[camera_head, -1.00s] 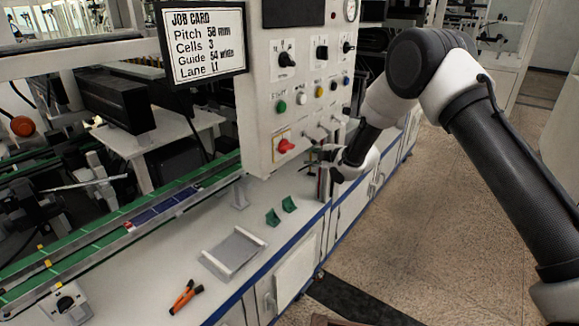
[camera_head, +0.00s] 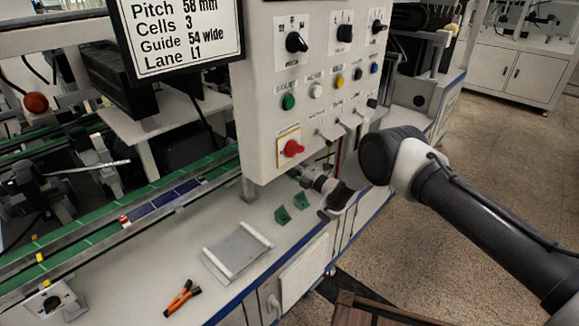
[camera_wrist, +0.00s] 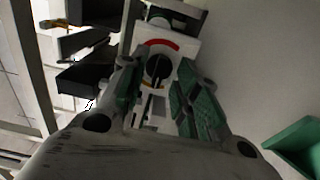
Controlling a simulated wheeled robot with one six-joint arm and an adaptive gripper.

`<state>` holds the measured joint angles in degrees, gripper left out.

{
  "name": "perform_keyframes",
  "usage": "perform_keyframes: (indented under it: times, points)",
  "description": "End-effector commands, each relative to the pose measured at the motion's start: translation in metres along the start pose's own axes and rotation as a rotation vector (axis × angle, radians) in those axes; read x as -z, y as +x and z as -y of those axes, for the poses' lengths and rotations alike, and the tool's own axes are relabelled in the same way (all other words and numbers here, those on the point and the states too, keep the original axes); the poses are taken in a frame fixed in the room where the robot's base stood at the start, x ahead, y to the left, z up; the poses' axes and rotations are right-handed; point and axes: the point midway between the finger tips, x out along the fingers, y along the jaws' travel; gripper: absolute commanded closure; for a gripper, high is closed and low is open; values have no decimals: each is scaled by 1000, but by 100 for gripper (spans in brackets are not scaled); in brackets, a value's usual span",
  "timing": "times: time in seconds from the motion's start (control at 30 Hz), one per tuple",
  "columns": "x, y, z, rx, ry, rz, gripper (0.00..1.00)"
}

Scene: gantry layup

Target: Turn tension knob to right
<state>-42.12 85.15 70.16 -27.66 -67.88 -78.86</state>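In the wrist view, a black round knob (camera_wrist: 158,68) sits on a white plate with a red arc above it. It shows beyond and between the fingertips of my gripper (camera_wrist: 160,90). The fingers are apart with nothing held between them; the distance to the knob is hard to tell. In the head view, my gripper (camera_head: 317,182) is low beneath the white control panel (camera_head: 262,95), above the bench, and its fingertips are partly hidden.
The panel carries several black selector knobs (camera_head: 296,42), coloured buttons and a red switch (camera_head: 292,148). Green brackets (camera_head: 282,214), a grey tray (camera_head: 238,252) and orange-handled pliers (camera_head: 182,297) lie on the bench. A green conveyor (camera_head: 95,225) runs along the left.

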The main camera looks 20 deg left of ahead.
Motion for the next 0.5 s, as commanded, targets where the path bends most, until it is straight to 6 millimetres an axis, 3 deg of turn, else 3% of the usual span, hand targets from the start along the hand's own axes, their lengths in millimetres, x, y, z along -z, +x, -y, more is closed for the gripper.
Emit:
perform_keyframes:
  times: [0.37,0.5]
  points:
    - [0,10,0,1,0,1,69]
    - [-1,10,0,1,0,1,92]
